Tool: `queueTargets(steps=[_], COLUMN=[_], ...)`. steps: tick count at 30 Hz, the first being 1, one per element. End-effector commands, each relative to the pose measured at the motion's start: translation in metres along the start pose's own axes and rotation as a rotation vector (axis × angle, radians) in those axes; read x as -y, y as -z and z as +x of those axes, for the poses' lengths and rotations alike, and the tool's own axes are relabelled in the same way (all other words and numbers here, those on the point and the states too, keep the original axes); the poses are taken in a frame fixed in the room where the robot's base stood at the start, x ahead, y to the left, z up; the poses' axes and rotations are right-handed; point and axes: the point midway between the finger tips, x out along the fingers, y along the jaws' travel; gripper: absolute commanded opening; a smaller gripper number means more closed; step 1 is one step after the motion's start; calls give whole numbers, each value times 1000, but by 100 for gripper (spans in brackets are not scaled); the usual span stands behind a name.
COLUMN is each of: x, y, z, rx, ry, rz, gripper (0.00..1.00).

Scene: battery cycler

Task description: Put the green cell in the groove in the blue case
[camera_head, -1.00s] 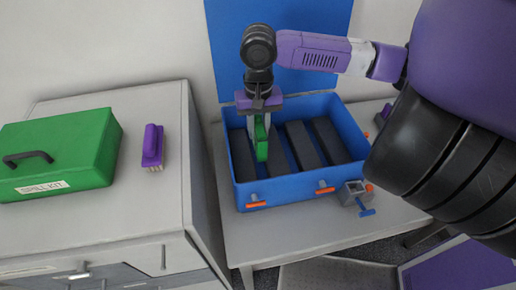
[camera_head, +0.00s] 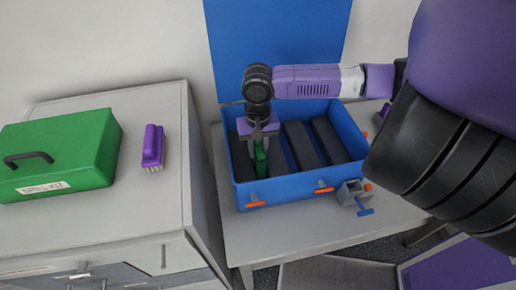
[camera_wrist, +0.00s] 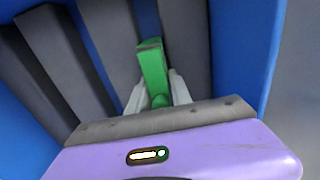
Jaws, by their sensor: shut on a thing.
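The green cell (camera_head: 261,162) is upright in my gripper (camera_head: 260,148), inside the open blue case (camera_head: 290,188). In the head view it is in line with the gap between the two leftmost dark blocks. The wrist view shows the green cell (camera_wrist: 153,68) between the pale fingers of my gripper (camera_wrist: 156,90), which are shut on it. A groove with a blue floor (camera_wrist: 147,18) runs between two dark blocks beyond the cell. How deep the cell's lower end sits is hidden.
The case's blue lid (camera_head: 275,50) stands open behind. A small grey clamp-like object with a blue handle (camera_head: 354,193) is at the case's front right. A green spill kit (camera_head: 70,150) and purple brush (camera_head: 153,147) are on the left cabinet.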

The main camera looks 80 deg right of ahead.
Motion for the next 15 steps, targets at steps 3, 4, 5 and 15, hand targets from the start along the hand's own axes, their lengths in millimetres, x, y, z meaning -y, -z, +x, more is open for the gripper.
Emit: queueTargets(steps=[3,4,5,15], x=[0,0,0,0], y=[0,0,0,0], z=[1,2,3,3], rx=[-1,-1,0,0], ry=[1,1,1,0], rz=[0,1,1,0], gripper=[0,0,0,47])
